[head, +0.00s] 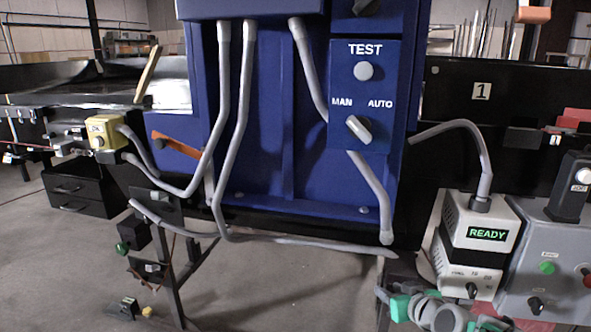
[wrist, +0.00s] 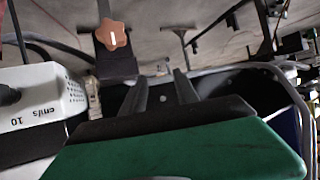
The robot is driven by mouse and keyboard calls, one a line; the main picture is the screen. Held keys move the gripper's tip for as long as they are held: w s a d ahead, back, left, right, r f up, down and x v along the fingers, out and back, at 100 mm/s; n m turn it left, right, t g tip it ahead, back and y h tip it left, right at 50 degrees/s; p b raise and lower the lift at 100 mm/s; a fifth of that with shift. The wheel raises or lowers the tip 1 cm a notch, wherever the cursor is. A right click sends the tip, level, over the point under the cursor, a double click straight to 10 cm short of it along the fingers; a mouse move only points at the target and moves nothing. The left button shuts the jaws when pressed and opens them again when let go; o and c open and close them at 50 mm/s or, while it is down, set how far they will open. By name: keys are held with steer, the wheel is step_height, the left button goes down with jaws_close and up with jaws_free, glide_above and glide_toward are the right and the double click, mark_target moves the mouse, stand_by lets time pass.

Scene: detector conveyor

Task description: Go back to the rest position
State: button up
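My gripper (wrist: 160,85) shows in the wrist view as two dark fingers, standing apart with nothing held between them. The green part below them looks like my own gripper body. In the head view, part of my arm (head: 440,314), grey with green pieces, shows at the bottom right, low in front of the white box with the READY display (head: 487,234). That white box (wrist: 45,95) also shows at the left of the wrist view, close beside my gripper. My fingertips are hard to make out in the head view.
A blue cabinet (head: 260,110) with a TEST and MAN/AUTO panel (head: 364,96) fills the middle. Grey cables hang from it. A grey control box (head: 550,255) stands at the right. An orange knob (wrist: 112,35) is ahead of my fingers. Floor (head: 270,280) is open below.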

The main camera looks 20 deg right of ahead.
steer(key=a+r+n+g+y+p, duration=0.2)
steer(key=a+r+g+p, duration=0.35)
steer(key=a, duration=0.85)
steer(key=s+a+r+g+h+p, duration=0.1)
steer(key=s+a+r+g+p, duration=0.2)
steer(key=s+a+r+p, duration=0.7)
steer(key=s+a+r, duration=0.1)
steer(key=s, duration=0.2)
steer(key=shift+m+g, duration=0.35)
steer(key=shift+m, duration=0.05)
steer(key=shift+s, duration=0.1)
